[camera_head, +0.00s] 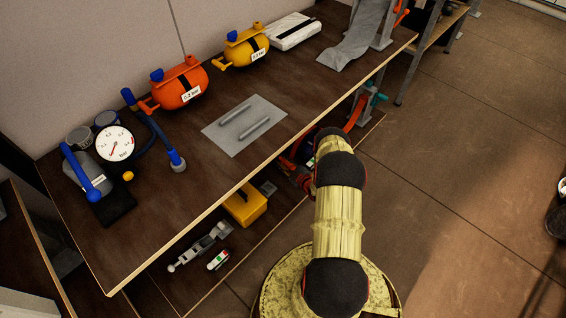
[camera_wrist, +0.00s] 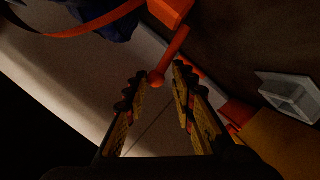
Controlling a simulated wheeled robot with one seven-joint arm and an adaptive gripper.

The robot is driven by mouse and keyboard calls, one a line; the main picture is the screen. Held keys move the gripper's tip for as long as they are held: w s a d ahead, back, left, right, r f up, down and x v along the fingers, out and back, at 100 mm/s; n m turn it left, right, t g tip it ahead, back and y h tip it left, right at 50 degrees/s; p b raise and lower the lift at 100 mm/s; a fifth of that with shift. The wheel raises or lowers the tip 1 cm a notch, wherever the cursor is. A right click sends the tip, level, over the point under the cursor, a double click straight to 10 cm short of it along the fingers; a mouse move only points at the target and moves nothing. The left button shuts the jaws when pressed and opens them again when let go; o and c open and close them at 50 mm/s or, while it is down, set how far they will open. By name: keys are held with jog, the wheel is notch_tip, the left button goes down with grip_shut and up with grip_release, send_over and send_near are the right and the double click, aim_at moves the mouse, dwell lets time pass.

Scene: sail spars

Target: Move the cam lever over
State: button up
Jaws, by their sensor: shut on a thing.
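In the head view my arm reaches to the front edge of the bench, and my wrist hides most of the lever's surroundings.
The wrist view shows an orange strap (camera_wrist: 95,21) and a pale grey box (camera_wrist: 290,95) nearby. In the head view the bench (camera_head: 180,215) overhangs a lower shelf with a yellow box (camera_head: 246,206). A teal clamp (camera_head: 372,100) sits beyond my wrist. Open floor lies right.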

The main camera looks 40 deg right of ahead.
jog(key=shift+w+d+r, duration=0.3)
jog(key=shift+d+r, duration=0.1)
jog(key=shift+r, duration=0.1)
jog(key=shift+a+f, duration=0.35)
jog(key=shift+a, duration=0.55)
jog(key=shift+c, duration=0.5)
jog(key=shift+s+a+f, duration=0.25)
jog(key=shift+a+f, duration=0.1)
jog(key=shift+a, duration=0.05)
jog(key=shift+c, duration=0.4)
jog(key=shift+s+a+f, duration=0.1)
jog(key=shift+a+f, duration=0.05)
jog(key=shift+s+a+f, duration=0.1)
jog(key=shift+a+f, duration=0.4)
jog(key=shift+a, duration=0.35)
jog(key=shift+c, duration=0.3)
jog(key=shift+a+f, duration=0.75)
jog(key=shift+f, duration=0.1)
